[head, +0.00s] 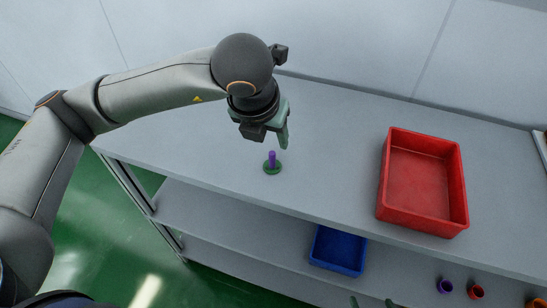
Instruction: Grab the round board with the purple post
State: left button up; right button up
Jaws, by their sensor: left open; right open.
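The round board (265,170) is a small green disc lying on the grey upper table, with a short purple post (272,157) standing upright from it. My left gripper (283,141) is open and points down, just above and slightly right of the post in the head view. It appears apart from the post, and nothing shows between its fingers, which partly overlap in this view. My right gripper (371,302) shows only as two green fingertips, spread apart at the bottom edge; the rest of it is out of frame.
A red tray (384,185) stands on the table (330,150) to the right. A blue bin (315,245) sits on the lower level, with purple (445,286), red (476,292) and orange (537,303) pots at the lower right. A wall runs behind. The table between board and tray is clear.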

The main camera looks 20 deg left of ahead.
aim_at(271, 155)
pick_arm(q)
jog(key=x, duration=0.5)
jog(key=shift+f+p, duration=0.3)
jog(key=shift+f, duration=0.15)
jog(key=x, duration=0.3)
jog(key=p+x, duration=0.1)
jog(key=shift+a+f, duration=0.2)
jog(key=shift+a, duration=0.15)
jog(key=shift+w+f, duration=0.2)
jog(key=shift+f, duration=0.2)
grip_shut()
